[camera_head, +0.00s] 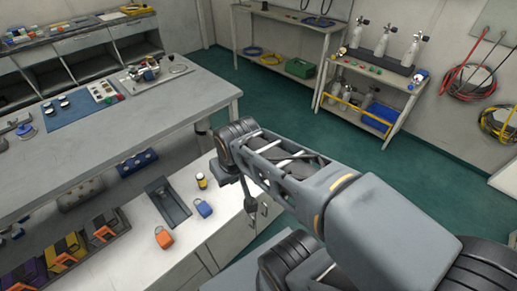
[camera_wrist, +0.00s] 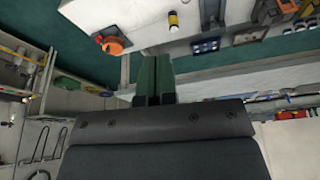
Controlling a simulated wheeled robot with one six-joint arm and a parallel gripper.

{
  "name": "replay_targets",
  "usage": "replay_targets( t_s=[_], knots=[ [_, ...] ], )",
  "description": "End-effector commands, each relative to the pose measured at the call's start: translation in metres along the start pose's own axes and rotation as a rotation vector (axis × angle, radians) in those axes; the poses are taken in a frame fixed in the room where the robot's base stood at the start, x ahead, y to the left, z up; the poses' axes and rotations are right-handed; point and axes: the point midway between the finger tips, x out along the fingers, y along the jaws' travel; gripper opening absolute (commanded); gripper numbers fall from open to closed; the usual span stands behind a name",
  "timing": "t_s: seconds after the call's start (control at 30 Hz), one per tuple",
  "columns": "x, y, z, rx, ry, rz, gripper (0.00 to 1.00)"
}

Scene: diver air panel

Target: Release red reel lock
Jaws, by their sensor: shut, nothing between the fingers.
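A red coiled hose (camera_head: 470,78) hangs on the back wall at the upper right in the head view. I cannot make out a lock on it. In the wrist view an orange-red round piece (camera_wrist: 113,45) with a dark fitting shows by a pale counter; I cannot tell whether it is the red reel. My gripper (camera_wrist: 155,60) is shut and empty, its two dark green fingers together, apart from the round piece and to its lower right in the picture. In the head view my wrist and arm hide part of the counter's right end.
A yellow coiled hose (camera_head: 500,122) hangs near the red one. The white counter (camera_head: 185,178) holds an orange padlock (camera_head: 163,237), a blue padlock (camera_head: 204,208) and a small yellow-black bottle (camera_head: 201,181). A grey table (camera_head: 190,103) stands behind. Green floor (camera_head: 275,112) lies open beyond.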

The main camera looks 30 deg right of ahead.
Motion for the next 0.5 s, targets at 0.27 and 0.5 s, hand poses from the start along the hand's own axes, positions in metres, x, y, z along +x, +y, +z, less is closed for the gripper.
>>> replay_targets(
  t_s=[0.27,0.5],
  knots=[
    [0.095,0.053,-0.065,0.003,0.048,0.15,0.0],
    [0.22,0.139,-0.134,-0.04,0.109,0.307,0.0]
  ],
)
